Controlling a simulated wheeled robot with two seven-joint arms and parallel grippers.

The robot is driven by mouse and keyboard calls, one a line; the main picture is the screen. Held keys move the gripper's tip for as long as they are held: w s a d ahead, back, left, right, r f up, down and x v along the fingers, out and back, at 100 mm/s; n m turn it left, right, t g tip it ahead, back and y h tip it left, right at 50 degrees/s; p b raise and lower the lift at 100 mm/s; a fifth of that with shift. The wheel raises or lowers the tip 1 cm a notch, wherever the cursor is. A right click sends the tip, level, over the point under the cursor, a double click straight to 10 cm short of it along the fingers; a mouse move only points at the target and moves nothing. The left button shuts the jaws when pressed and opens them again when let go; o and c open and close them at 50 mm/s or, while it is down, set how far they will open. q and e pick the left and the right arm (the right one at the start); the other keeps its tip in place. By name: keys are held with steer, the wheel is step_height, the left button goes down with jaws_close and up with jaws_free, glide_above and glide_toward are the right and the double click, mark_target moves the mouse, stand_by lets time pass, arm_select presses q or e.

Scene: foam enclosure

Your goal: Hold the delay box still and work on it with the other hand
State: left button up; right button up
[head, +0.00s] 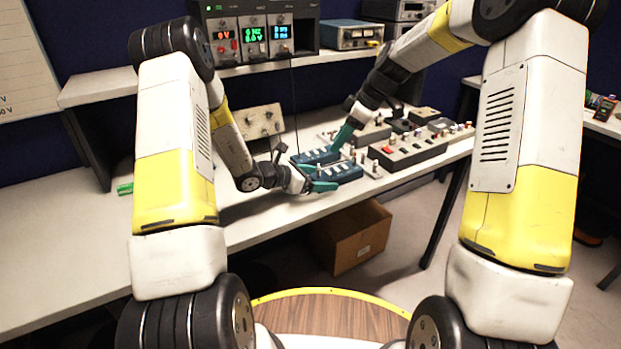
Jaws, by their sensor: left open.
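Two blue boxes with knobs lie close together on the bench: a nearer one (345,173) and a farther one (314,157). I cannot tell for sure which is the delay box. My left gripper (317,178) is open, its teal fingers at the left end of the nearer blue box; whether they touch it is unclear. My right gripper (342,137) points down from behind, its teal fingers just above the right end of the farther blue box. Its fingers overlap in this view, so its opening does not show.
A long dark box with knobs (408,150) and several small boxes stand right of the blue ones. A beige panel (258,123) stands behind. A shelf with power supplies (254,40) hangs above. A cardboard box (350,238) sits below the bench.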

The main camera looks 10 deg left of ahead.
arm_select(q)
steer(key=shift+x, duration=0.8)
steer(key=shift+s, duration=0.1)
